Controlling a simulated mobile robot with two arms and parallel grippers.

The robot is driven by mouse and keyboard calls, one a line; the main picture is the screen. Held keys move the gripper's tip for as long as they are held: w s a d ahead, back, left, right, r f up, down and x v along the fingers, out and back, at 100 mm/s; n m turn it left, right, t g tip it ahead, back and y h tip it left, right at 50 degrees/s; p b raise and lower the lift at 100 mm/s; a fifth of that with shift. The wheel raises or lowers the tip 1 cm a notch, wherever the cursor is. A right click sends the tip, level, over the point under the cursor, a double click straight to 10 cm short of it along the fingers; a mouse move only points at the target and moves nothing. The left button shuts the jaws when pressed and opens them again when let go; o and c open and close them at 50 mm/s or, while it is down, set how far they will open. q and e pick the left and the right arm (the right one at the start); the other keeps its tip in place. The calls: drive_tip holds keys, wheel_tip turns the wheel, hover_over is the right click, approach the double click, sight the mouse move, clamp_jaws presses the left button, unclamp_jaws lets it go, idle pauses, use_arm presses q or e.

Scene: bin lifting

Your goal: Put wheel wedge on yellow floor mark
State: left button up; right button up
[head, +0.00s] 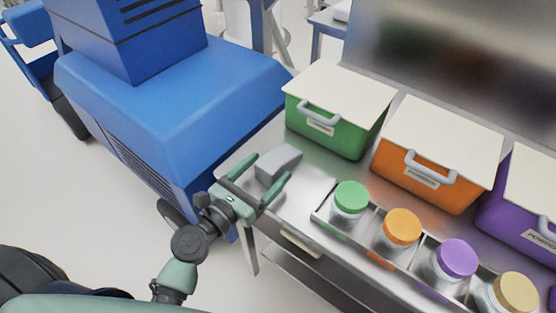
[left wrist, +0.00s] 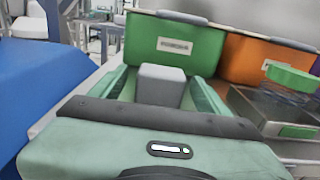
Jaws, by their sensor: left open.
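The grey wheel wedge (head: 278,164) lies on the left end of the metal table, in front of the green bin. My left gripper (head: 270,174) is open, with its two green fingers on either side of the wedge. In the left wrist view the wedge (left wrist: 161,85) stands between the fingers, with gaps showing on both sides. I cannot tell whether the fingers touch it. No yellow floor mark shows in either view. My right gripper is not in view.
A green bin (head: 330,132), an orange bin (head: 428,180) and a purple bin (head: 510,217) stand along the table's back. A metal tray (head: 322,212) holds several lidded jars. A blue machine (head: 170,110) stands left of the table. Bare floor (head: 70,190) shows at left.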

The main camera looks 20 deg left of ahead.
sight(280, 155)
use_arm(q)
drive_tip(key=p+x, duration=0.1)
drive_tip(key=x, duration=0.3)
drive_tip(key=shift+w+d, duration=0.15)
drive_tip(key=shift+w, duration=0.15)
drive_tip(key=c, duration=1.7)
drive_tip(key=shift+r, duration=0.1)
clamp_jaws()
drive_tip(key=shift+r, duration=0.1)
